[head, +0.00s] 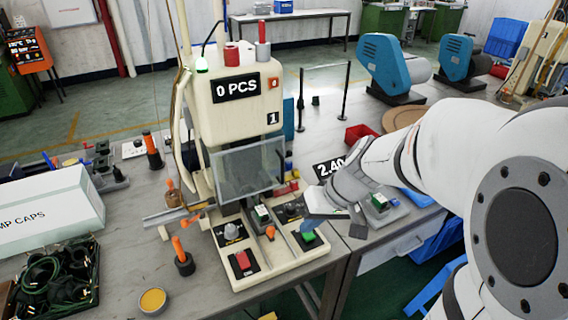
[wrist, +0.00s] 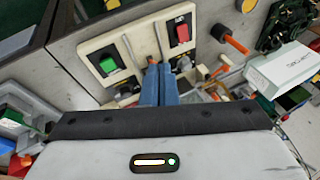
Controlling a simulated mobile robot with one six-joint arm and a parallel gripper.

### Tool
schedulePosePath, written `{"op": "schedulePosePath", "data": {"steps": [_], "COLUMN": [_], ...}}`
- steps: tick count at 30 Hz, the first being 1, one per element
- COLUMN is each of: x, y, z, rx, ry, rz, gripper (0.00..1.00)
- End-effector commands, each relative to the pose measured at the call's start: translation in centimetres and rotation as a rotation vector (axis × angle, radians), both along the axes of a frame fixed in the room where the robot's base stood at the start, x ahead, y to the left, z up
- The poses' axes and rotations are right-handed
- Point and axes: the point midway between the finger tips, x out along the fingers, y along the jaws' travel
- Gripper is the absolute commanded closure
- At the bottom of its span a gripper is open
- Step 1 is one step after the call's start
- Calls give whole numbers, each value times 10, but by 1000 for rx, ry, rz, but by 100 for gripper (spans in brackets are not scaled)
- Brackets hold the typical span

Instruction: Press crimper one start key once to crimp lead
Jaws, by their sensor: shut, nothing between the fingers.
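Crimper one (head: 237,110) is a cream machine with a "1" label, a "0 PCS" display (head: 236,88) and a clear guard (head: 248,168). Its base carries a green key (head: 309,238) at the front right and a red key (head: 243,260) at the front left. The wrist view shows the green key (wrist: 107,66) and the red key (wrist: 182,33). My gripper (head: 308,226) is shut and empty, its blue fingertips close above the green key in the head view. In the wrist view the fingertips (wrist: 160,70) lie beside it. I cannot tell whether they touch it. No lead is clearly visible.
An orange-handled tool (head: 181,256) stands left of the base. A yellow dish (head: 153,300), a tray of dark green cables (head: 55,278) and a white caps box (head: 48,212) lie further left.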

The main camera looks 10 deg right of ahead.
Motion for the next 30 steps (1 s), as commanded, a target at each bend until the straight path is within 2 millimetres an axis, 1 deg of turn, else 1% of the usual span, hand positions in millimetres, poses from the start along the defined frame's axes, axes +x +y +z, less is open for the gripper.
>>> {"op": "schedulePosePath", "data": {"steps": [1,3,6,9,12,16,26,30], "x": [19,44,74,96,109,116,116,115], "y": [-3,-8,-18,-30,-38,-42,-42,-42], "z": [-16,-28,-44,-57,-64,-67,-68,-77], "rx": [57,121,181,214,225,230,229,229], "ry": [-16,-67,-141,-202,-244,-265,-266,-264], "rz": [-2,1,-10,-25,-34,-42,-41,-41], "gripper": [100,100,100,100,100,100,100,100]}}
